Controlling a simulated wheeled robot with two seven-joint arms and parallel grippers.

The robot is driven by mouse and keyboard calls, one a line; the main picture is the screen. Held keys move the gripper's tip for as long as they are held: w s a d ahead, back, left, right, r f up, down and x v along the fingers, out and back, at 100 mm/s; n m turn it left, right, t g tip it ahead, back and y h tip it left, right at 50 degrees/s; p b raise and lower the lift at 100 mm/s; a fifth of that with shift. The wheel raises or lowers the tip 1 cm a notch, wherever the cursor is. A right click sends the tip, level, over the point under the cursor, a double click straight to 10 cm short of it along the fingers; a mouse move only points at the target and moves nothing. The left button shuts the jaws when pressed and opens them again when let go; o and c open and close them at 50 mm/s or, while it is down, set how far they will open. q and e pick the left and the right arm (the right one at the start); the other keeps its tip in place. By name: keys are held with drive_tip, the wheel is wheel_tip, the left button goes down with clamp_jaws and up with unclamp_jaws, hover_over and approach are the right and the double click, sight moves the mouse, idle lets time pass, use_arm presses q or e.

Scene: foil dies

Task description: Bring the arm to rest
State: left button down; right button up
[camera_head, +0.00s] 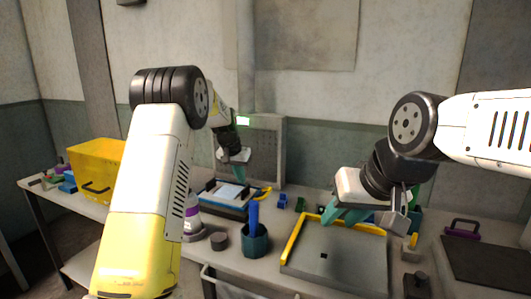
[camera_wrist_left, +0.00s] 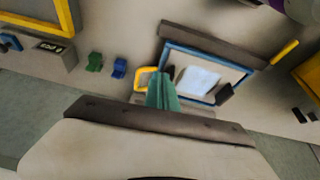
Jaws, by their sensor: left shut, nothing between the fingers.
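My left gripper (camera_head: 234,156) hangs above the back of the table, over a blue-edged tray (camera_head: 226,209) with a white sheet (camera_head: 232,191) on it. Its green fingers (camera_wrist_left: 162,92) are together and empty in the left wrist view, close to the edge of that tray (camera_wrist_left: 208,54) in the picture. My right gripper (camera_head: 345,216) is over the grey plate with a yellow rim (camera_head: 340,268). Its teal fingers point down and left, and their gap is unclear.
A yellow bin (camera_head: 97,166) stands at the left. A purple-handled item (camera_head: 463,229) and dark mat (camera_head: 490,263) are at the right. A grey perforated panel (camera_head: 267,145) stands behind.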

use_arm(q)
drive_tip(key=s+a+r+n+t, duration=0.1)
drive_tip(key=s+a+r, duration=0.1)
drive_tip(key=s+r, duration=0.6)
drive_tip(key=s+a+r+n, duration=0.1)
drive_tip(key=s+a+r, duration=0.1)
drive_tip(key=s+r, duration=0.6)
drive_tip(key=s+a+f+n+t, duration=0.1)
drive_tip(key=s+f, duration=0.2)
drive_tip(key=s, duration=2.4)
drive_tip(key=shift+f, duration=0.15)
